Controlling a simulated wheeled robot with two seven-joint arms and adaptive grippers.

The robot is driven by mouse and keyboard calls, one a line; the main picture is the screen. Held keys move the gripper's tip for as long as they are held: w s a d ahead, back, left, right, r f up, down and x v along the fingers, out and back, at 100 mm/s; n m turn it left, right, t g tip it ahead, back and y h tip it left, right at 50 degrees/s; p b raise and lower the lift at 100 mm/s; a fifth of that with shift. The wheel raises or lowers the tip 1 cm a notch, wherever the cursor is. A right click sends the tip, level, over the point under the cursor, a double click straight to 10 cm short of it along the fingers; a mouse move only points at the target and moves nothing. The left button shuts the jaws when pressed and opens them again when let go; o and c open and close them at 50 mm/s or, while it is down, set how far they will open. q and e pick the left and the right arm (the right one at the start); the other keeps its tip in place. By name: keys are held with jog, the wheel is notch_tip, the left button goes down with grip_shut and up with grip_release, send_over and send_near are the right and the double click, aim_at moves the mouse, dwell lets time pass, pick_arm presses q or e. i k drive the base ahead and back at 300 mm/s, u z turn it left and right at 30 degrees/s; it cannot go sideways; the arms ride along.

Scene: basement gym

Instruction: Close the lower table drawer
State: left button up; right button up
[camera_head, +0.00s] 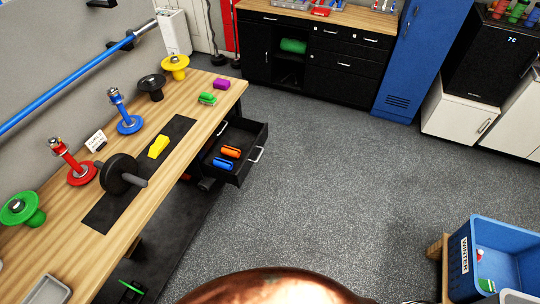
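A black drawer (246,134) stands pulled out from the right side of the wooden table (225,93), with a silver handle on its front. An orange item (231,151) and a blue item (222,163) lie inside it. Another silver handle (222,128) shows closer to the table edge, above the open drawer. The tabletop hides part of the drawer unit, so I cannot fully tell how the drawers are stacked. Neither of my grippers is in view.
Weights and clips stand on the table. Grey floor (330,170) to the right of the drawer is clear. A blue crate (508,232) is at the lower right. Black cabinets (345,62) and a blue locker (422,55) line the back.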

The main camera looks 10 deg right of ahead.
aim_at(249, 136)
jog(key=z, duration=0.4)
jog(key=i, duration=1.3)
jog(key=u, duration=0.3)
